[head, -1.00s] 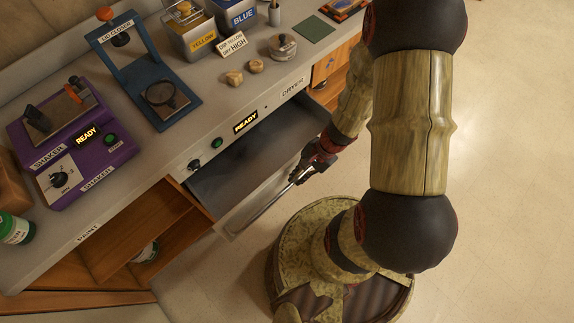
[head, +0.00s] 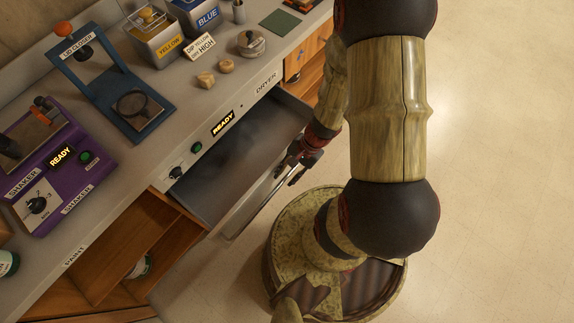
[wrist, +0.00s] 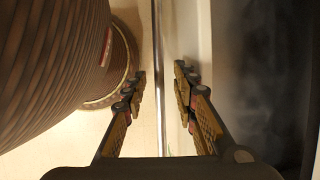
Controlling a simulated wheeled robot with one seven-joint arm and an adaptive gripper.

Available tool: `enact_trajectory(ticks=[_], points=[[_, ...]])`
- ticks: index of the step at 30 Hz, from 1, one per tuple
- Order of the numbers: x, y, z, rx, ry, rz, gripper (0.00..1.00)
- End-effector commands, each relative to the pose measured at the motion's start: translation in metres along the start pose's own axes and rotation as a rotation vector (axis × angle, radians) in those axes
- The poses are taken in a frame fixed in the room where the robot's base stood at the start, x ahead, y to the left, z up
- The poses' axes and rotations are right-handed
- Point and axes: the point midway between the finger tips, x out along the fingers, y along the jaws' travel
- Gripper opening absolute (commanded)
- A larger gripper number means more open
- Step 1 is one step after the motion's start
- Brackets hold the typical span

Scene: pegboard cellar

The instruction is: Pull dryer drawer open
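The dryer drawer (head: 240,155) stands pulled well out of the cabinet below the DRYER label, its dark inside showing empty in the head view. My gripper (head: 291,178) is at the outer side of its front. In the wrist view a thin upright bar, the drawer handle (wrist: 157,50), runs between the two fingers of my gripper (wrist: 160,84). The fingers are apart, with gaps visible beside the bar. The pale drawer front (wrist: 190,35) is to the right of the fingers, with the dark drawer inside beyond it.
The counter above holds a purple shaker (head: 60,165), a blue lid closer (head: 125,100), and yellow (head: 155,40) and blue (head: 200,15) tins. An open wooden shelf (head: 130,240) is left of the drawer. The floor (head: 480,180) to the right is clear.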

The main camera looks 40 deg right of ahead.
Motion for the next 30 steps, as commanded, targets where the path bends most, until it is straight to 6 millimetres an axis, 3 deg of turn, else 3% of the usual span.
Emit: enact_trajectory(ticks=[11,24,30], points=[[-0.01,-0.001,-0.001,-0.001,0.002,-0.002,0.29],[-0.093,0.0,-0.001,0.0,0.004,-0.002,0.29],[-0.115,0.0,-0.001,0.0,0.001,-0.001,0.29]])
